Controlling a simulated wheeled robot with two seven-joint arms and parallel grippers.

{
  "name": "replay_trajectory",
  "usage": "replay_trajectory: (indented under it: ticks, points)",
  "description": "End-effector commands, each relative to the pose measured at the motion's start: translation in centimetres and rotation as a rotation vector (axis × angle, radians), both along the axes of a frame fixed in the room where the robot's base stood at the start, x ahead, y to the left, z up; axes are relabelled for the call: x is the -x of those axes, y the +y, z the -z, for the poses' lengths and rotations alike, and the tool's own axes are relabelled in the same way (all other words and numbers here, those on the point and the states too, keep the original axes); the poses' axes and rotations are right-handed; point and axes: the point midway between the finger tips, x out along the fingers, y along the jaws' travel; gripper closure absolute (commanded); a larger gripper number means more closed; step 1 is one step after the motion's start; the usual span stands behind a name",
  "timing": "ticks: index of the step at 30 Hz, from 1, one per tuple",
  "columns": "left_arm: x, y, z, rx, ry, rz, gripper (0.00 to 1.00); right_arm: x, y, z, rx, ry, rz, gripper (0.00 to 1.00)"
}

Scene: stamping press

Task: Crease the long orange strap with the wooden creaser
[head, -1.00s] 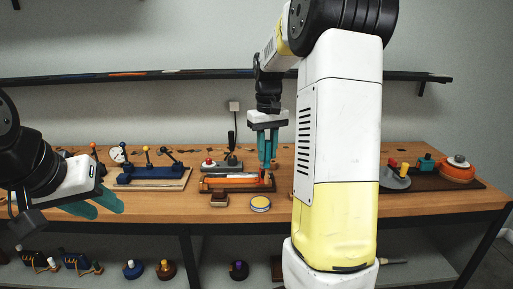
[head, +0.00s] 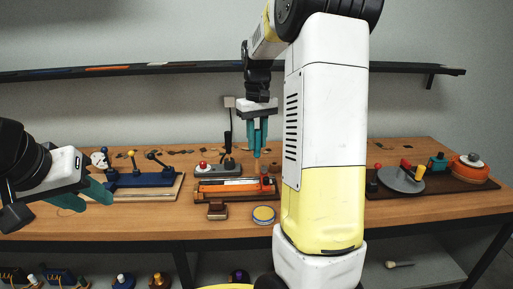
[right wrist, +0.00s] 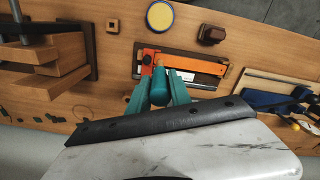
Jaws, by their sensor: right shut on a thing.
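The long orange strap (head: 226,188) lies lengthwise in a dark-based fixture on the wooden table; it also shows in the right wrist view (right wrist: 198,65). My right gripper (head: 258,150) points down above the right end of the strap, with a gap below its fingertips. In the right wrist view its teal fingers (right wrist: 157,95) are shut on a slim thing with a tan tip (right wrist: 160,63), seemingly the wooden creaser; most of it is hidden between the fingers. My left gripper (head: 85,197) is open and empty at the left, near the table's front edge.
A small brown block (head: 217,210) and a round yellow-topped tin (head: 264,215) stand in front of the strap fixture. A blue lever device (head: 143,180) is to the left. A grey disc (head: 400,180) and an orange round device (head: 469,168) are at the right.

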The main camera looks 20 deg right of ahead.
Motion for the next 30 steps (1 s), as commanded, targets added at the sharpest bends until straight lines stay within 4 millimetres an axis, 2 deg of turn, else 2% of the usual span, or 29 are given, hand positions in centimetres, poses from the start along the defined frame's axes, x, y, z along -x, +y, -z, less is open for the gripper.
replay_trajectory:
  ticks: [11,24,30]
  points:
    - [0.0,0.0,0.0,0.000,0.000,0.000,0.64,0.0,0.0,0.2,0.000,0.001,0.000,1.00]
    - [0.0,0.0,0.0,0.000,0.000,0.000,0.64,0.0,0.0,4.0,0.000,0.002,0.000,1.00]
    - [0.0,0.0,0.0,0.000,0.000,0.000,0.64,0.0,0.0,4.5,0.000,0.000,0.000,1.00]
